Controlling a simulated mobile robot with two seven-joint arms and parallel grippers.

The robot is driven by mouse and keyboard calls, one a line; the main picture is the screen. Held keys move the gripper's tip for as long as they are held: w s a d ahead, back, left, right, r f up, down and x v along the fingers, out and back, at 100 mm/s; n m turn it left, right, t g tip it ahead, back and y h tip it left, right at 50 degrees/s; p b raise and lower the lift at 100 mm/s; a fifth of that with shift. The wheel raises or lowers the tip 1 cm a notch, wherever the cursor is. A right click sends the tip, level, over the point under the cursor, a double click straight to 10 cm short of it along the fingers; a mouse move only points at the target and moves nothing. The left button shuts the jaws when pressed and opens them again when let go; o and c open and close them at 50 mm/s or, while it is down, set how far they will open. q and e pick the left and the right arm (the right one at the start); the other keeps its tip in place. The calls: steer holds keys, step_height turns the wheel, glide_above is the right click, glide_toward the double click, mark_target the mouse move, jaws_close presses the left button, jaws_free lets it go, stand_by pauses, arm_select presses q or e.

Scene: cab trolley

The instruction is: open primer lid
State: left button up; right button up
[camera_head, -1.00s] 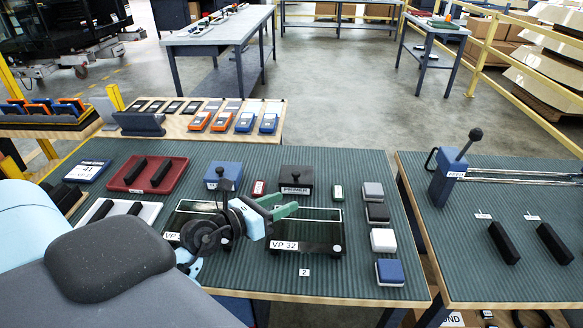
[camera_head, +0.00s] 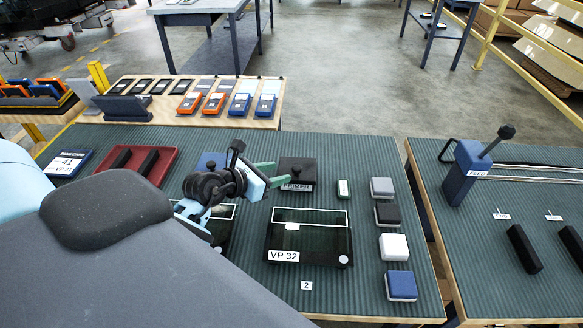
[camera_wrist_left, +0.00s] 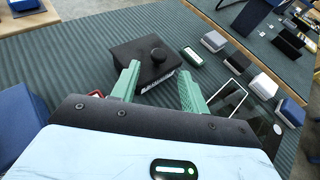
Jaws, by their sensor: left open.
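The primer box (camera_head: 297,172) is a black box with a label on its front, at the back of the ribbed mat. My left gripper (camera_head: 268,175) has green fingers and reaches the box's front left side in the head view. Nothing is between the fingers. My right gripper is not in view.
A blue box (camera_head: 211,161) stands left of the primer, partly behind my arm. A small green-edged item (camera_head: 343,188) lies right of it. A glass plate labelled VP 32 (camera_head: 309,237) lies in front. Several coloured blocks (camera_head: 394,247) line the right edge.

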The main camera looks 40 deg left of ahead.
mark_target(297, 168)
arm_select(q)
steer(key=x, duration=0.6)
steer(key=shift+w+d, duration=0.1)
steer(key=shift+w, duration=0.2)
steer(key=shift+c, duration=0.4)
jaws_close()
